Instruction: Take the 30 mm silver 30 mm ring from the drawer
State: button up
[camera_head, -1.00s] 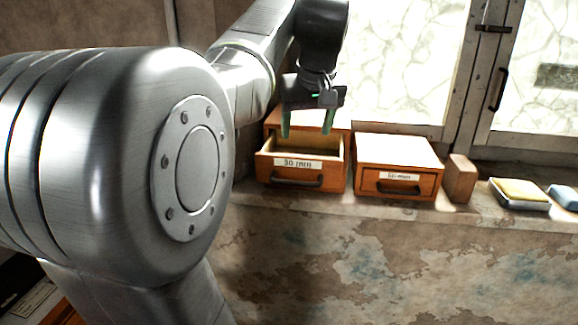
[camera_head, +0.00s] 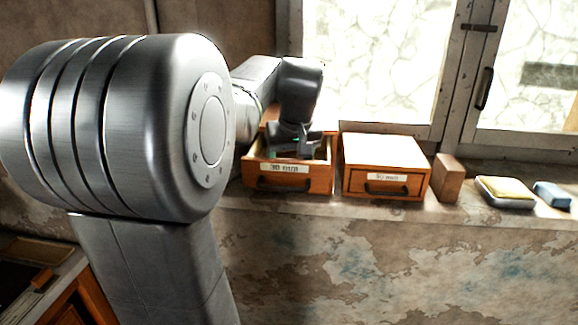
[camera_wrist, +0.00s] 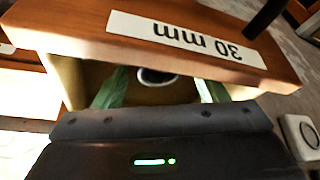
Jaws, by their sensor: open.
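The open drawer (camera_head: 285,184) of the left wooden box carries a label reading 30 mm. The wrist view shows its front (camera_wrist: 200,35) with the label upside down. A small round ring (camera_wrist: 156,81), dark with a pale part, lies on the drawer floor; its lower edge is close to my gripper's body. My gripper (camera_head: 293,150) is lowered into the drawer, and its tips are hidden behind the drawer front in the head view. In the wrist view my gripper (camera_wrist: 160,88) is open, with one green finger on each side of the ring, apart from it.
A second wooden box (camera_head: 386,165) with a shut drawer stands to the right; its label is hard to read. Further right on the sill are a wooden block (camera_head: 448,178), a yellow-topped pad (camera_head: 506,191) and a blue block (camera_head: 552,194). A window is behind.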

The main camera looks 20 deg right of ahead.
jog(key=c, duration=1.1)
jog(key=shift+o, duration=0.2)
jog(key=shift+r, duration=0.1)
